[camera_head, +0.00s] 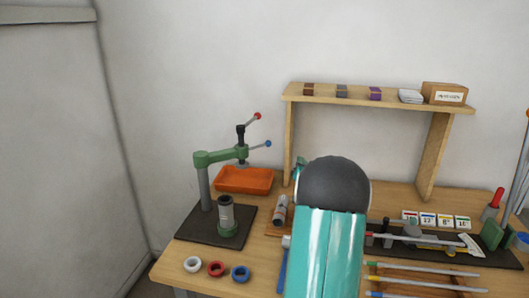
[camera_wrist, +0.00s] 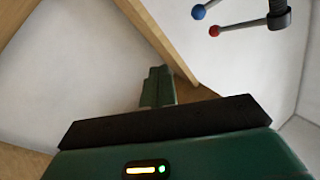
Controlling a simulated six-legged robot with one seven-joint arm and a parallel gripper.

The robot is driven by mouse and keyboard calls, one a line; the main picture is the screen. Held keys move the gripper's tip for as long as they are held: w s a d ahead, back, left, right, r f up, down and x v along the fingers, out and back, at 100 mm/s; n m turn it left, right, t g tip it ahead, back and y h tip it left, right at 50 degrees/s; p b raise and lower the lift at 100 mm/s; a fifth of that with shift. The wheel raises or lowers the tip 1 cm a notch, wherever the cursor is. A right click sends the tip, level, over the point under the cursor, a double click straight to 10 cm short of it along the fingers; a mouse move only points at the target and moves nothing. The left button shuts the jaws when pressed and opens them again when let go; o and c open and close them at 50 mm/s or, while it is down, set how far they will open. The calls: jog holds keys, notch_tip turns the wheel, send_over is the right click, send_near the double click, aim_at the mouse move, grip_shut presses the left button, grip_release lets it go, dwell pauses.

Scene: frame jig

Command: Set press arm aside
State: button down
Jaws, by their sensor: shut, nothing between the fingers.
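The press stands on a dark base plate (camera_head: 192,225) at the left of the bench in the head view. Its green press arm (camera_head: 222,156) reaches right from the grey post, towards the back, beside the orange tray. A black spindle (camera_head: 241,135) at its end carries red and blue knobs. A grey cylinder (camera_head: 226,213) stands upright on the plate, clear of the arm. In the wrist view the red knob (camera_wrist: 214,31) and blue knob (camera_wrist: 198,12) show at upper right. My gripper (camera_wrist: 158,85) is shut and empty, apart from them.
The orange tray (camera_head: 244,180) lies behind the press. White, red and blue rings (camera_head: 216,269) lie in front. A wooden shelf (camera_head: 375,103) stands at the back. Tools and rods crowd the bench's right side. My teal arm hides the bench's middle.

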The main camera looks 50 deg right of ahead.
aim_at(261, 146)
jog(key=w+a+n+t+y, duration=0.25)
jog(key=a+n+y, duration=0.25)
jog(key=a+n, duration=0.25)
jog(key=f+x, duration=0.1)
jog(key=x, duration=1.2)
jog(key=shift+w+r+n, duration=0.35)
jog(key=shift+n, duration=0.1)
jog(key=shift+d+t, duration=0.25)
jog(key=shift+d, duration=0.05)
